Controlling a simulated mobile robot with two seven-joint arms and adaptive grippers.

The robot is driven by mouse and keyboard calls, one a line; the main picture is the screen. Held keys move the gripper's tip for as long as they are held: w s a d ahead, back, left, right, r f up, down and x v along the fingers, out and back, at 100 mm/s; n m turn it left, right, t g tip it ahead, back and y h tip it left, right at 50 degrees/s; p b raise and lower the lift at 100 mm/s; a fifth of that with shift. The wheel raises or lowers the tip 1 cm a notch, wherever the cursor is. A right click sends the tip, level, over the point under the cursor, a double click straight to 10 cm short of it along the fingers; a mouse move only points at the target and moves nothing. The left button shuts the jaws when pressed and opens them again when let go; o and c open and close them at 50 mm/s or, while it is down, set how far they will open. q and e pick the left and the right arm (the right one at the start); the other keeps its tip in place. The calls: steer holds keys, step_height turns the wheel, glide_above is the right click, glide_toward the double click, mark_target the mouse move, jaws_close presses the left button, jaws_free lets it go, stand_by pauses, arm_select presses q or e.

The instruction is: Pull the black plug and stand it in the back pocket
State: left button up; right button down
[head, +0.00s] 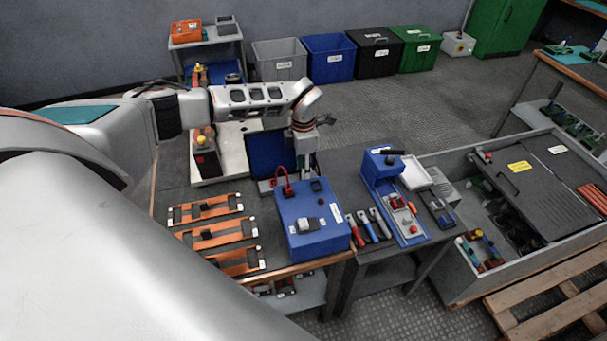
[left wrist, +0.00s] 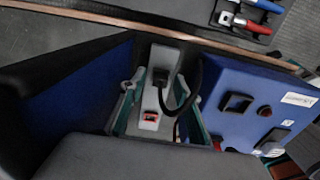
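The black plug (left wrist: 160,77) sits in a grey socket strip (left wrist: 150,118) with a red switch, its black cable arching to the right, in the left wrist view. My left gripper (left wrist: 157,90) points down over the strip, its fingers apart on either side of the plug; contact cannot be told. In the head view my left gripper (head: 303,168) is behind the blue box (head: 318,240) and the plug is hidden. The box top has a square black back pocket (head: 317,186), also in the left wrist view (left wrist: 236,103). My right gripper is out of view.
A red cable loop (head: 283,178) stands at the box's back left. A blue panel (head: 265,152) stands behind. Orange-and-black racks (head: 215,232) lie left. Pliers (head: 368,225) and a blue tool unit (head: 395,205) are right. My left arm crosses above the table.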

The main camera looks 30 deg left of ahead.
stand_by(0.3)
arm_select(q)
steer(key=shift+r+p, duration=0.1)
steer(key=shift+p, duration=0.35)
stand_by(0.8)
steer(key=shift+c, duration=0.4)
jaws_close()
steer(key=shift+r+p, duration=1.45)
steer(key=shift+r, duration=1.5)
